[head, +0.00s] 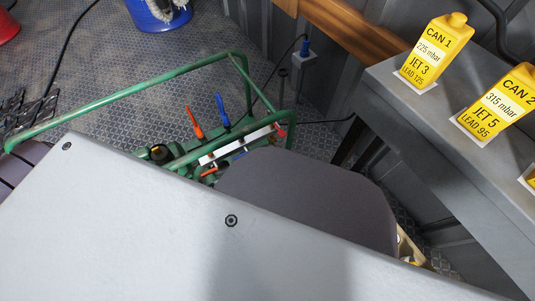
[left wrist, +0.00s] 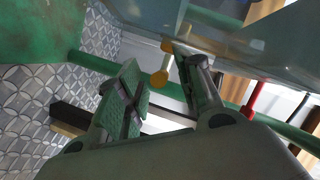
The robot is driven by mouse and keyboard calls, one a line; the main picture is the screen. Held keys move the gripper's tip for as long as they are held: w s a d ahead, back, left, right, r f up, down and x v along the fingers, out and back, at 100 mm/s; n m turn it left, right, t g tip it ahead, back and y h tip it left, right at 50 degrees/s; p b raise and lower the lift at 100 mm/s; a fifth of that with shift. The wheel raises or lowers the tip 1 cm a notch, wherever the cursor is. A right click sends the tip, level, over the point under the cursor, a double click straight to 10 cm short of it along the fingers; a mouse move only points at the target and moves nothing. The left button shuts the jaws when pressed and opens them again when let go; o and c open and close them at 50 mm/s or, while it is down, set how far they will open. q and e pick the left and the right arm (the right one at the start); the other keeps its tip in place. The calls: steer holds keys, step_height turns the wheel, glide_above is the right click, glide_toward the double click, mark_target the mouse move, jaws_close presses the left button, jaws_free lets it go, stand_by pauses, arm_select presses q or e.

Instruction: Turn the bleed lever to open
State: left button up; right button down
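The green-framed machine (head: 180,83) stands on the patterned floor in the head view. On it are an upright orange-red lever (head: 194,123), an upright blue lever (head: 222,112) and a white bar (head: 240,144) with a red end. Which part is the bleed lever I cannot tell. In the left wrist view, my left gripper (left wrist: 160,72) has its fingers apart. A small yellow part with a rounded end (left wrist: 160,78) shows between the fingertips; I cannot tell if it touches them. My own grey arm covers much of the head view and hides the left gripper's fingers there. My right gripper is not seen.
A grey bench (head: 440,112) at right carries yellow cans, including CAN 1 (head: 431,55) and CAN 2 (head: 497,102). A blue bucket (head: 160,14) stands at the back. Green frame tubes (left wrist: 92,64) run close around the left gripper. Open floor lies behind the machine.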

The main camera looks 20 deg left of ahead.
arm_select(q)
jaws_close()
